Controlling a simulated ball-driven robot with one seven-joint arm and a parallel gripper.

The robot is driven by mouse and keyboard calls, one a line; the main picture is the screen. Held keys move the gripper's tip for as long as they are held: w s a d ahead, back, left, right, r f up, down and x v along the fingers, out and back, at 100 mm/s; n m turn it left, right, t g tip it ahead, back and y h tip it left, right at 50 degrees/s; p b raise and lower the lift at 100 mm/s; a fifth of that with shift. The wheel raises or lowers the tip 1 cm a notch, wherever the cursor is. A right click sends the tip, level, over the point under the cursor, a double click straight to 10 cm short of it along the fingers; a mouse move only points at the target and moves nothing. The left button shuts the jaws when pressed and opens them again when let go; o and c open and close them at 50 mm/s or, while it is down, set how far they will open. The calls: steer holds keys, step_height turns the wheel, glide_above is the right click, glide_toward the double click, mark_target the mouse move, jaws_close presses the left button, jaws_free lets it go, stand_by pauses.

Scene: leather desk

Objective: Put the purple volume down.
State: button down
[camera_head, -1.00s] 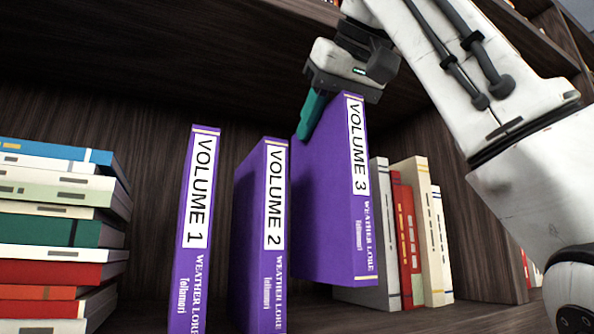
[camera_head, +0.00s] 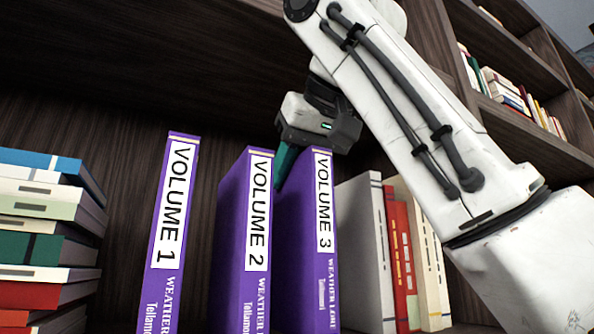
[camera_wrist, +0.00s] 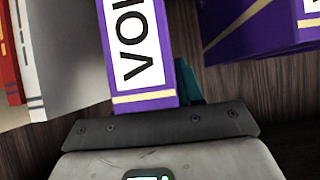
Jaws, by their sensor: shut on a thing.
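The purple Volume 3 (camera_head: 324,240) stands upright in the head view, between Volume 2 (camera_head: 258,230) and a grey book. My gripper (camera_head: 287,166) is shut on its top from above, with one teal finger on its left side. Volume 2 also shows there at the upper right (camera_wrist: 255,30). Volume 1 (camera_head: 172,220) stands further left.
A grey book (camera_head: 363,240), red books (camera_head: 398,250) and cream books (camera_head: 425,260) stand right of Volume 3. A stack of lying books (camera_head: 45,240) fills the left side. The dark wooden back panel (camera_head: 125,150) is close behind. More shelves (camera_head: 520,110) are at the upper right.

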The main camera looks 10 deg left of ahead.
steer(key=shift+s+f+b, duration=0.1)
steer(key=shift+f+b, duration=0.3)
steer(key=shift+f, duration=0.1)
steer(key=c, duration=0.7)
jaws_free()
steer(key=shift+r, duration=0.1)
steer(key=shift+r+p, duration=0.3)
steer(key=shift+p, duration=0.1)
steer(key=v, duration=1.2)
steer(key=shift+r, duration=0.15)
steer(key=shift+d, duration=0.1)
